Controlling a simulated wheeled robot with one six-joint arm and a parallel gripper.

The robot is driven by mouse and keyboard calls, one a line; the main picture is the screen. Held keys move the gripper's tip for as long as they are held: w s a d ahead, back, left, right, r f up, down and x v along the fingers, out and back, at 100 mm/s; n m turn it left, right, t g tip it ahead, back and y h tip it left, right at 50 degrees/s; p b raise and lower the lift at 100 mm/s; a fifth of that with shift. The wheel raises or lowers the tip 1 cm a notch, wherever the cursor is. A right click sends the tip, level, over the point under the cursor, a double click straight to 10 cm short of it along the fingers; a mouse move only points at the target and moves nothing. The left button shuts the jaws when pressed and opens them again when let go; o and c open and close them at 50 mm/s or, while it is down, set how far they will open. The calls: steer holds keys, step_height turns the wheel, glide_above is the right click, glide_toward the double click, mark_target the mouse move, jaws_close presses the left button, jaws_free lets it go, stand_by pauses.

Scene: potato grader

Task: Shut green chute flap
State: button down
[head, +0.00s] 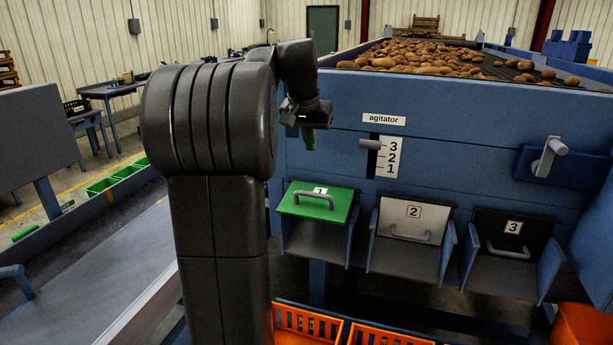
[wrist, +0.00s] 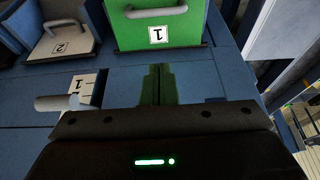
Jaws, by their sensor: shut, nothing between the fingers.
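The green flap (head: 335,208), labelled 1, is on the leftmost chute (head: 316,242) of the machine front. It is tilted up and outward, with the chute open below it. A grey bar handle (head: 313,199) is on its face. In the wrist view the green flap (wrist: 185,34) shows upside down at the top, with its handle (wrist: 156,11) near the edge. My gripper (head: 308,150) is above the flap, apart from it, in front of the blue panel. Its green fingers (wrist: 158,84) are together and empty.
The white flap 2 (head: 412,222) and black flap 3 (head: 510,235) are to the right. An agitator lever (head: 370,144) sticks out beside its scale, right of my gripper. Orange crates (head: 310,322) stand below. Potatoes (head: 430,57) lie on top of the machine.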

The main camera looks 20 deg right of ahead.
steer(key=p, duration=0.1)
glide_above(312, 193)
steer(key=w+d, duration=0.1)
steer(key=w, duration=0.1)
step_height(312, 193, down, 8)
steer(key=shift+s+a+f, duration=0.15)
steer(key=shift+s+f, duration=0.15)
steer(key=shift+f, duration=0.3)
steer(key=shift+s+a+f, duration=0.15)
steer(key=shift+s+f, duration=0.15)
steer(key=shift+f, duration=0.25)
steer(key=shift+s+a+f, duration=0.15)
steer(key=shift+s+f, duration=0.05)
steer(key=shift+f, duration=0.1)
steer(key=shift+s+a+f, duration=0.1)
steer(key=shift+f, duration=0.4)
steer(key=shift+f, duration=0.1)
